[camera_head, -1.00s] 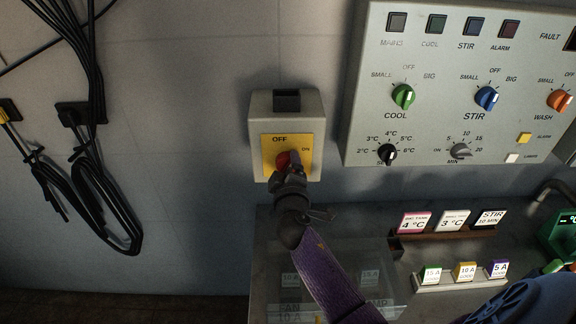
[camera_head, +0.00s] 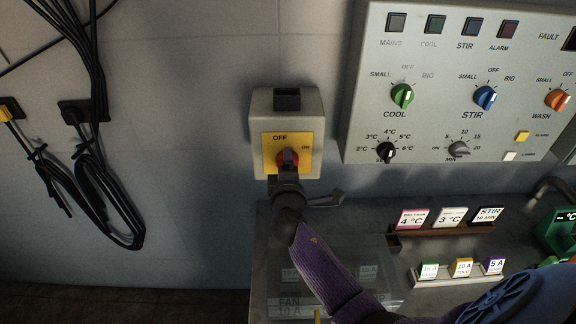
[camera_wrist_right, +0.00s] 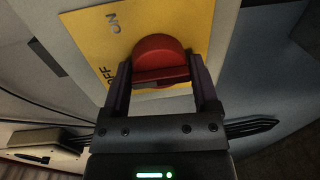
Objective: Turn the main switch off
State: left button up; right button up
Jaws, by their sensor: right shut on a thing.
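The main switch is a grey wall box (camera_head: 258,140) with a yellow plate (camera_head: 306,165) marked OFF at the top and ON at the right. Its round red knob (camera_head: 281,161) is mostly hidden by my right gripper (camera_head: 289,160). In the right wrist view, the red knob (camera_wrist_right: 158,52) has a raised grip bar, and my right gripper (camera_wrist_right: 160,85) is shut on this bar, one finger at each end. In the head view the gripper points nearly straight up, towards OFF. My left gripper is not in view.
A control panel (camera_head: 430,125) with several knobs and dark lamps hangs to the right. Below it are label cards on a dark holder (camera_head: 440,236) and a light holder (camera_head: 460,278). Black cables (camera_head: 95,190) hang on the left. The wall between cables and switch is clear.

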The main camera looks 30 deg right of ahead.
jog(key=shift+r, duration=0.2)
jog(key=o, duration=1.1)
jog(key=p+v, duration=0.1)
jog(key=v, duration=0.9)
jog(key=shift+f, duration=0.1)
